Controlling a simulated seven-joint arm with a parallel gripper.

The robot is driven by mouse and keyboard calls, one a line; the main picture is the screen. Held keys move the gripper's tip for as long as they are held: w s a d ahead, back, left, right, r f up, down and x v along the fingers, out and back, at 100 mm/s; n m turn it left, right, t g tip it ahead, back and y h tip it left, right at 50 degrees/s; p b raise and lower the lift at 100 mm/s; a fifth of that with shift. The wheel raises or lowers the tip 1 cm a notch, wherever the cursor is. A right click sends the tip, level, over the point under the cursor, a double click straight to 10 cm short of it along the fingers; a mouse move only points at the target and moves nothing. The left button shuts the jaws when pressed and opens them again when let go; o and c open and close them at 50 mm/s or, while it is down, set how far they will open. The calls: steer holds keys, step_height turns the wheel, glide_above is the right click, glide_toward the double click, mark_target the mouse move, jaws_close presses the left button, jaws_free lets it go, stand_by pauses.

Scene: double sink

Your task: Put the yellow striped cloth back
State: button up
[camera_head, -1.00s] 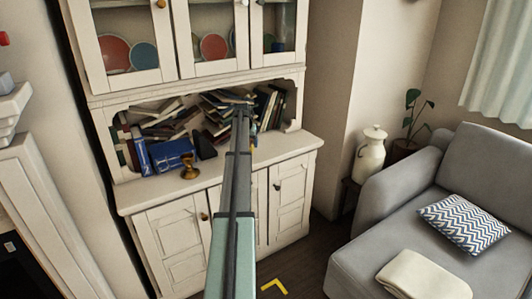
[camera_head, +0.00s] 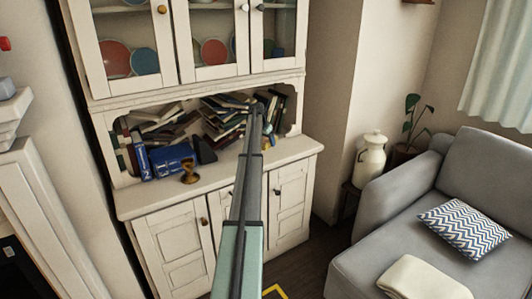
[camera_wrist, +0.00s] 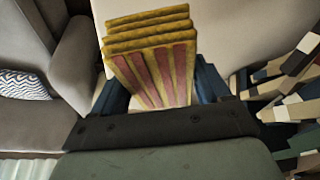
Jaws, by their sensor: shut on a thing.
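The yellow striped cloth (camera_wrist: 150,60), folded in layers with red stripes, is held between the blue fingers of my gripper (camera_wrist: 162,85) in the wrist view. The gripper is shut on it. In the head view, my arm reaches toward the open shelf of the white cabinet (camera_head: 215,172), and my own arm mostly hides the gripper and cloth. Only a small yellow and blue patch shows beside the arm's far end, in front of the books.
Loose books (camera_head: 222,112) fill the cabinet shelf, with blue books (camera_head: 170,160) and a small gold object (camera_head: 189,172) at its left. A grey sofa (camera_head: 385,220) with a patterned cushion (camera_head: 465,228) and cream blanket (camera_head: 420,278) stands right. A white jug (camera_head: 370,157) and plant (camera_head: 412,115) are beyond it.

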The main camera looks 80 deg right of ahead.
mark_target(263, 141)
steer(key=shift+f, duration=3.05)
steer(key=shift+f, duration=0.1)
steer(key=o, duration=1)
steer(key=v, duration=1.2)
steer(key=shift+a, duration=0.1)
